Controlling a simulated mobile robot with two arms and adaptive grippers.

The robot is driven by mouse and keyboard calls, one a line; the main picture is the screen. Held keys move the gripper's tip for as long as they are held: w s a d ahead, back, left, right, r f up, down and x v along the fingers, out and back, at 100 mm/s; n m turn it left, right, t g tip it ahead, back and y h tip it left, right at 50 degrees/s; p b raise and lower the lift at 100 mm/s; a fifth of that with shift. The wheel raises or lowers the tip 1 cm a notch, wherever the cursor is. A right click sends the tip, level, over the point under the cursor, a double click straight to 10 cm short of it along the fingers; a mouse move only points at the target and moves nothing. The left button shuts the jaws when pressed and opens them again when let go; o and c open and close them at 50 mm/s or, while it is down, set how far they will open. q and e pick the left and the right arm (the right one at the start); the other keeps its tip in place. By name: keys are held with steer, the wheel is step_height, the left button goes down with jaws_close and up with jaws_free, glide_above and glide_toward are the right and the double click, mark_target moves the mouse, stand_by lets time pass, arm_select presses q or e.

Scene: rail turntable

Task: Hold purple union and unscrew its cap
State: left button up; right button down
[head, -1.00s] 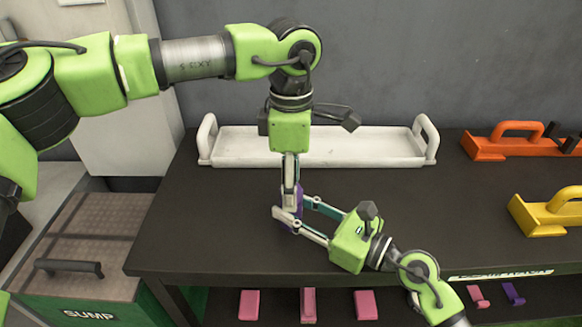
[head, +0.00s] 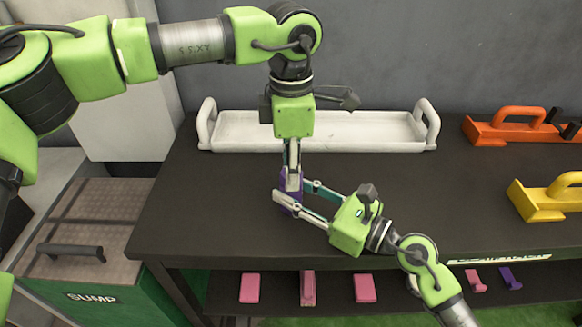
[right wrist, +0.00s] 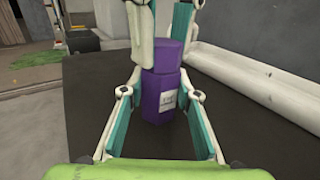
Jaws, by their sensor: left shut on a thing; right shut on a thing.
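The purple union (right wrist: 156,108) stands upright in the right wrist view, with a pale label on its body. Its purple cap (right wrist: 168,55) sits on top. My right gripper (right wrist: 161,82) is shut on the union's body from the side; in the head view its fingers (head: 284,200) reach in from the right. My left gripper (head: 292,172) points straight down from above and is shut on the cap. Its fingers flank the cap in the right wrist view. In the head view the fingers hide much of the union. I cannot tell whether a gap separates cap and body.
A white tray (head: 205,145) with raised handles lies at the back of the dark table (head: 200,220). An orange block (head: 490,132) and a yellow block (head: 530,205) with handles stand at the right. Pink pieces (head: 307,288) lie on the lower shelf. The table's left part is clear.

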arm_select(q)
steer(key=n, duration=0.4)
steer(key=shift+n, duration=0.9)
steer(key=n, duration=0.4)
steer(key=shift+n, duration=0.4)
steer(key=shift+n, duration=0.4)
steer(key=n, duration=0.4)
steer(key=shift+n, duration=0.4)
